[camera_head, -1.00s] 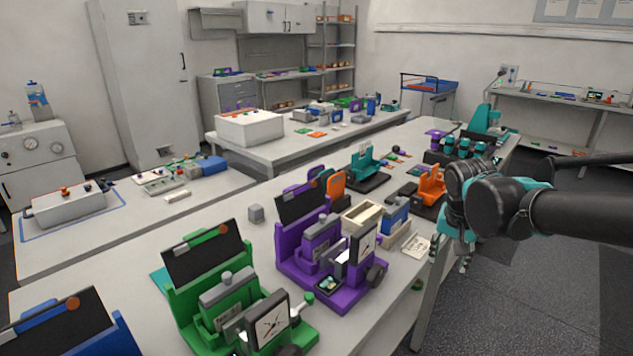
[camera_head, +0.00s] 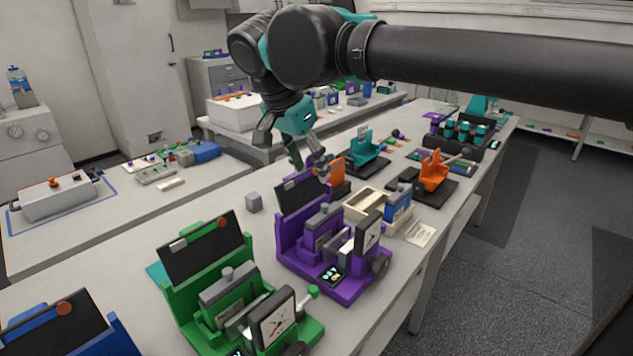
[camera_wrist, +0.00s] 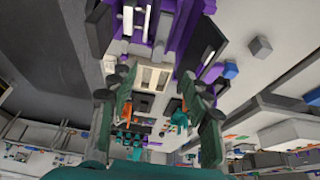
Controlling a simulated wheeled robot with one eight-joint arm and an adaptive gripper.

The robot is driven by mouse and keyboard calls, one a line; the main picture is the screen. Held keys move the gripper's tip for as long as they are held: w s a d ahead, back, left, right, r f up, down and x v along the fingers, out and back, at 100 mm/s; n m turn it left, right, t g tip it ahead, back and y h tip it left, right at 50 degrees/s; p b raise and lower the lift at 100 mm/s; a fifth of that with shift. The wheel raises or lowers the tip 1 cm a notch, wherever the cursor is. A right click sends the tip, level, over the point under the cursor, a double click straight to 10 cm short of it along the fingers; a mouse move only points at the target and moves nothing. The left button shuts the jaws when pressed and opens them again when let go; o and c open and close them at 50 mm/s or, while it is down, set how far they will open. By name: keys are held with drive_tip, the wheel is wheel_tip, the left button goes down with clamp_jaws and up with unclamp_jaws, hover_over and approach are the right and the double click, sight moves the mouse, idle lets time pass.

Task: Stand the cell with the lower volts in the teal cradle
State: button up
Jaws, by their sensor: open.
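My gripper (camera_head: 309,166) is open and empty, hanging over the table behind the purple cycler. Its spread fingers (camera_wrist: 158,85) frame the wrist view. A teal holder (camera_head: 361,150) on a dark base, likely the teal cradle, stands beyond it; it also shows in the wrist view (camera_wrist: 180,119). An orange holder (camera_head: 433,172) stands to its right. The purple cycler (camera_head: 295,243) has a dial, a small lit display (camera_head: 333,273) and a pale bar-like part that may be a cell. The green cycler (camera_head: 190,308) is nearer. I cannot read any volts.
A cream open box (camera_head: 364,203), a blue block (camera_head: 397,204) and a paper card (camera_head: 421,233) lie beside the purple cycler. A grey cube (camera_head: 254,202) is at left. A blue cycler (camera_head: 105,338) is at the near corner. Bare tabletop (camera_head: 225,200) lies around the cube.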

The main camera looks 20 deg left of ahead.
sight(329, 211)
drive_tip(key=x, duration=1.7)
drive_tip(key=shift+w+d, duration=0.1)
drive_tip(key=shift+c, duration=0.6)
clamp_jaws()
drive_tip(key=shift+r, duration=0.1)
drive_tip(key=shift+r, duration=3.95)
